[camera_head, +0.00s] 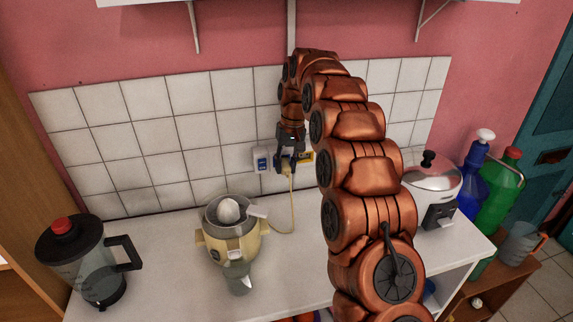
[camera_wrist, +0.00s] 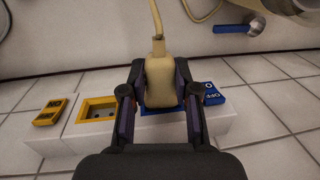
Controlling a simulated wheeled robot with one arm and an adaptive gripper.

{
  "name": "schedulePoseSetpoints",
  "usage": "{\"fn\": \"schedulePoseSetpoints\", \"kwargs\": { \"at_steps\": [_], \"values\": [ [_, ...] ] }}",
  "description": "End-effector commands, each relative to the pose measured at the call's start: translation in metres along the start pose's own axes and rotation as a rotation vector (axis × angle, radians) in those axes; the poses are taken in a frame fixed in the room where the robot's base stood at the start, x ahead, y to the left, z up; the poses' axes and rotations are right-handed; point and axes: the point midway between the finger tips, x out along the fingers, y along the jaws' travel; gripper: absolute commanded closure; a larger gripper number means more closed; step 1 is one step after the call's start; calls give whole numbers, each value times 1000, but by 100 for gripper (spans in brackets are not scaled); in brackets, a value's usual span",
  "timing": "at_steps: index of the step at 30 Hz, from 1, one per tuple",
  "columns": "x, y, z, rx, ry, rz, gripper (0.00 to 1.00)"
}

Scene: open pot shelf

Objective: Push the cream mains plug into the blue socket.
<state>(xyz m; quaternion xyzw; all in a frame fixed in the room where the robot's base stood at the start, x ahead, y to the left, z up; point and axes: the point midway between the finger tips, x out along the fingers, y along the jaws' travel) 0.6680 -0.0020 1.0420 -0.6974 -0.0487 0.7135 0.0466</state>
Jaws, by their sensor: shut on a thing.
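The cream mains plug (camera_wrist: 160,82) is between the two fingers of my gripper (camera_wrist: 160,88), which is shut on it. Its cord (camera_wrist: 157,18) leaves at the top of the wrist view. The blue socket (camera_wrist: 150,113) is directly behind the plug in this view and mostly hidden; only strips of its blue frame show. I cannot tell whether the pins are in it or a gap is left. In the head view my gripper (camera_head: 287,163) is at the wall, just right of a blue switch (camera_head: 262,162), and mostly covers the plug.
A yellow socket (camera_wrist: 97,108) and yellow switch (camera_wrist: 53,112) share the white wall strip. The cord (camera_head: 290,205) hangs to the counter by a cream juicer (camera_head: 232,237). A blender jug (camera_head: 85,262) stands left, a white cooker (camera_head: 432,187) right. Shelf brackets (camera_head: 193,28) are above.

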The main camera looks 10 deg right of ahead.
Motion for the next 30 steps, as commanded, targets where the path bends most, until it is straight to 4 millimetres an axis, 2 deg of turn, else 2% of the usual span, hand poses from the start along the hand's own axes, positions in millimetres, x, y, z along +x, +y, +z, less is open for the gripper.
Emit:
{"fn": "schedulePoseSetpoints", "kwargs": {
  "at_steps": [8, 9, 16, 23, 30],
  "values": [
    [0, 0, -2, 0, 3, 0, 100],
    [0, 0, -2, 0, 3, 0, 67],
    [0, 0, -2, 0, 2, 0, 43],
    [0, 0, -2, 0, 2, 0, 41],
    [0, 0, -2, 0, 1, 0, 17]
  ]
}}
